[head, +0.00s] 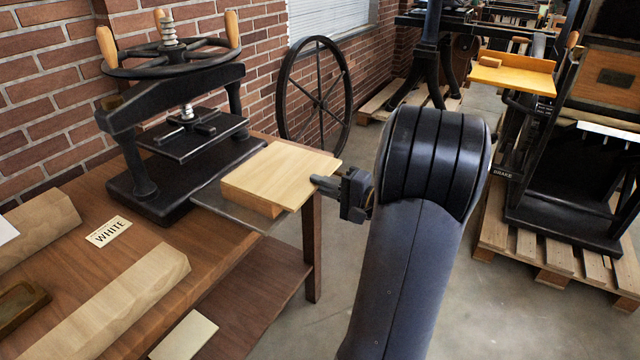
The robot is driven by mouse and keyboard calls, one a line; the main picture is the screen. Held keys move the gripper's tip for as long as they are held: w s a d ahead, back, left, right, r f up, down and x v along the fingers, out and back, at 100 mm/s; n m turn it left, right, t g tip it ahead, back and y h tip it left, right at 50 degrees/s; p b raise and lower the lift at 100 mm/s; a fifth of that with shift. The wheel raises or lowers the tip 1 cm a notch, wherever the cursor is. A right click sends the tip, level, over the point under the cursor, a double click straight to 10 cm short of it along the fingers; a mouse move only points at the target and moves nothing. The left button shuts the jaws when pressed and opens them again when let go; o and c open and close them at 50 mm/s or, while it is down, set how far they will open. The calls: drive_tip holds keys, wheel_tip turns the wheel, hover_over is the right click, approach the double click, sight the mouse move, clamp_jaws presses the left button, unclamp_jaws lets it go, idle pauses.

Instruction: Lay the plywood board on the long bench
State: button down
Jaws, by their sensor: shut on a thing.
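The pale plywood board (285,172) is at the right end of the brown wooden bench (95,262). My gripper (322,184) is shut on the board's right edge. The board looks flat and level. A thicker brown wood edge or block (250,201) shows under its front left side. Below that, a thin grey plate (236,211) sticks out from the bench end. I cannot tell whether the board touches what is beneath it.
A black hand press (150,187) stands on the bench, left of the board. A WHITE label (108,231) and long wood blocks (128,300) lie nearer. A spoked wheel (315,90) leans by the brick wall. Another press (570,185) stands on a pallet at right.

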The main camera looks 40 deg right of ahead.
drive_tip(key=shift+r+p, duration=0.6)
drive_tip(key=shift+r, duration=1)
drive_tip(key=shift+f, duration=0.1)
drive_tip(key=shift+s, duration=0.1)
drive_tip(key=r+v, duration=0.3)
drive_tip(key=v, duration=1.8)
drive_tip(key=shift+s+d, duration=0.2)
drive_tip(key=shift+s, duration=0.15)
drive_tip(key=shift+d, duration=0.1)
